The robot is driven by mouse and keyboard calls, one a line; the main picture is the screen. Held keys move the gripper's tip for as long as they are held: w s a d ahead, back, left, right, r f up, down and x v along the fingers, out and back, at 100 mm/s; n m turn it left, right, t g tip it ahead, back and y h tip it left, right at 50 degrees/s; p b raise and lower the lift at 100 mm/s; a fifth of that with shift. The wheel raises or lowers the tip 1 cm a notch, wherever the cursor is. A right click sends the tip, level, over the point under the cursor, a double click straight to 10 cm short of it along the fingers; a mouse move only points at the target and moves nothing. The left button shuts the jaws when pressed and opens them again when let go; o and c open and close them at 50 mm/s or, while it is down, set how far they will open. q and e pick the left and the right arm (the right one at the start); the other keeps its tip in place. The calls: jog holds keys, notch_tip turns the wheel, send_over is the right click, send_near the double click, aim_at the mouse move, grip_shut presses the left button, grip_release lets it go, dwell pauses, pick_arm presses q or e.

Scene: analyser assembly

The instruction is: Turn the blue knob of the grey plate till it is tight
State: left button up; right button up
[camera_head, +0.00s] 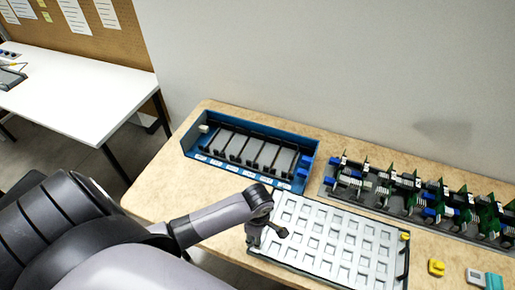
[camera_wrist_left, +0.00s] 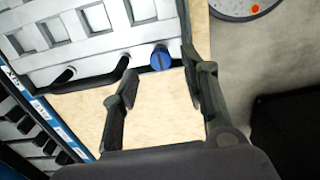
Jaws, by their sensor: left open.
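The grey plate (camera_head: 345,213) with rows of square recesses lies on the table in the head view. Its edge also shows at the upper left of the left wrist view (camera_wrist_left: 85,55). The blue knob (camera_wrist_left: 160,58), with a slot across its face, sits at the plate's edge in the left wrist view. In the head view I cannot make it out. My left gripper (camera_head: 268,238) is over the plate's left end. In the left wrist view it (camera_wrist_left: 161,64) is open, with the knob between its fingertips in the picture and no visible contact. My right gripper is not in view.
A blue tray (camera_head: 310,172) with dark modules stands behind the plate. A rack of green boards (camera_head: 410,200) is at the right. A yellow knob (camera_head: 405,236) is on the plate's right corner. A loose yellow part (camera_head: 436,267) lies on the table (camera_head: 165,185), which is bare at left.

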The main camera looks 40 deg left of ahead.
pick_arm(q)
notch_tip(320, 180, down, 2)
jog(key=shift+f, duration=0.75)
grip_shut()
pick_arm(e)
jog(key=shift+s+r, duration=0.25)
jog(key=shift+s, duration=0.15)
